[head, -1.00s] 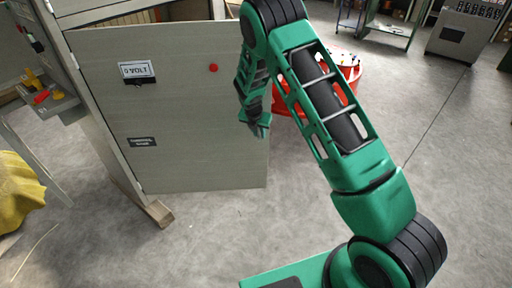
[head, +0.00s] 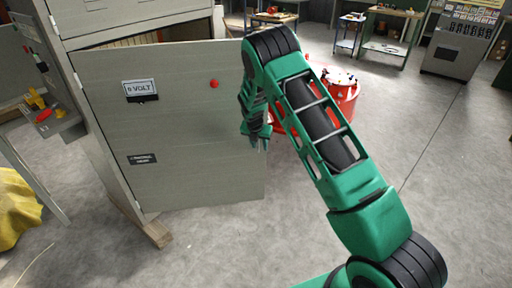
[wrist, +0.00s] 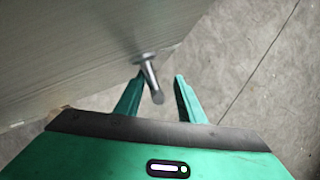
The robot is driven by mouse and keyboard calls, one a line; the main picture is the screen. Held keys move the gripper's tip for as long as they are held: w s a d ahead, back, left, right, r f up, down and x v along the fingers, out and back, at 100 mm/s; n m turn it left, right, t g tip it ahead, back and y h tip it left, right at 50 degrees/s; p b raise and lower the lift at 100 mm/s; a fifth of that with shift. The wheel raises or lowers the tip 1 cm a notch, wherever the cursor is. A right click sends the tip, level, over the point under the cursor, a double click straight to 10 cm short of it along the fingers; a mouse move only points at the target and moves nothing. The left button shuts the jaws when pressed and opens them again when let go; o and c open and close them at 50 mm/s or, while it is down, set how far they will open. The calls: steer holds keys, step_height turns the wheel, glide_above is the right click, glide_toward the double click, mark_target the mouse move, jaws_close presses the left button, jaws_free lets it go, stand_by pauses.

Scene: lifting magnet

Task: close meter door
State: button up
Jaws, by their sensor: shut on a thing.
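The grey meter door (head: 180,105) stands open, hinged at its left side to the tall cabinet (head: 95,130). It carries a "0 VOLT" label and a red button. My gripper (head: 257,138) is at the door's right edge in the head view. In the head view the handle is hidden behind my gripper.
A red round drum-like object (head: 340,95) stands on the floor behind my arm. A side shelf with tools (head: 50,115) and a yellow cloth (head: 15,205) are at the left. Work tables (head: 385,45) stand at the back. The floor before the door is clear.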

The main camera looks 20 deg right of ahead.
steer(key=shift+a+r, duration=0.1)
steer(key=shift+a, duration=0.05)
stand_by(0.4)
steer(key=shift+a+r, duration=0.15)
steer(key=shift+r, duration=0.15)
steer(key=v, duration=1)
steer(key=shift+s, duration=0.15)
